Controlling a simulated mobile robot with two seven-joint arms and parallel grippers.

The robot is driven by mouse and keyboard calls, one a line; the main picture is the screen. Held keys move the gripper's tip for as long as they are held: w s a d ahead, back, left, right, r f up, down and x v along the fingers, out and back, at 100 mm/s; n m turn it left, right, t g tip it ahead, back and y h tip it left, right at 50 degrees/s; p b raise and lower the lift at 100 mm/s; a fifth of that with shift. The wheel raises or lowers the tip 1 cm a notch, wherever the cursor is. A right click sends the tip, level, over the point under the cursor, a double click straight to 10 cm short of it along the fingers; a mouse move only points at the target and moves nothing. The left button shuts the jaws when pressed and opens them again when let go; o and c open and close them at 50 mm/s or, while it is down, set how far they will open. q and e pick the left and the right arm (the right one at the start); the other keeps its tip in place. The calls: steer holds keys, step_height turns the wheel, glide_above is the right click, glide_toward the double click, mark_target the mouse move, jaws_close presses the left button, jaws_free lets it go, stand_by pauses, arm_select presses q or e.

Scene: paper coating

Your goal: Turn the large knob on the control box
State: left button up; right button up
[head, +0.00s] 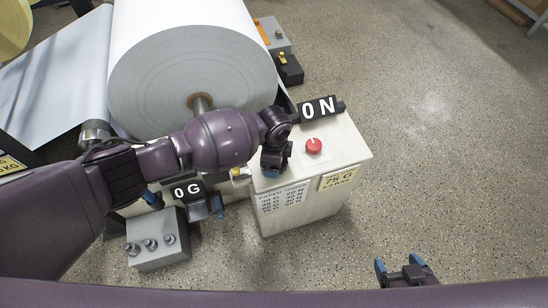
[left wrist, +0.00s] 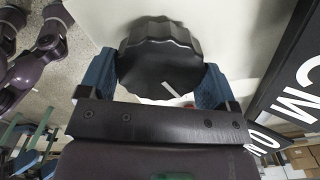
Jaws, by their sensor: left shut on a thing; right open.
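The control box looks like the white cabinet (head: 345,160), which has a red round button (head: 313,146) on its top. The large knob (left wrist: 160,58) is black and ridged, with a white pointer line, and sits against a white surface in the left wrist view. My left gripper (left wrist: 157,80) is shut on it, one blue finger on each side. In the head view my left gripper (head: 268,172) is over the cabinet's left part, and the arm hides the knob. My right gripper (head: 404,270) is open and empty at the bottom, apart from the cabinet.
A large paper roll (head: 190,75) stands behind my left arm. A grey box (head: 160,255) carries small knobs. The floor at right is clear.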

arm_select(q)
steer(key=shift+f, duration=0.1)
steer(key=o, duration=0.8)
steer(key=shift+c, duration=0.2)
step_height(320, 180, up, 6)
steer(key=shift+w+r+p, duration=0.1)
steer(key=shift+p, duration=0.85)
step_height(320, 180, up, 4)
steer(key=shift+f+p, duration=0.25)
steer(key=shift+p, duration=0.3)
steer(key=shift+r, duration=0.55)
arm_select(e)
steer(key=shift+w+a+r+t, duration=0.1)
steer(key=shift+w+r+t, duration=0.05)
steer(key=shift+r, duration=0.65)
steer(key=shift+w+a+r+t, duration=0.1)
steer(key=shift+r+t, duration=0.05)
steer(key=shift+r, duration=0.65)
steer(key=shift+d, duration=0.1)
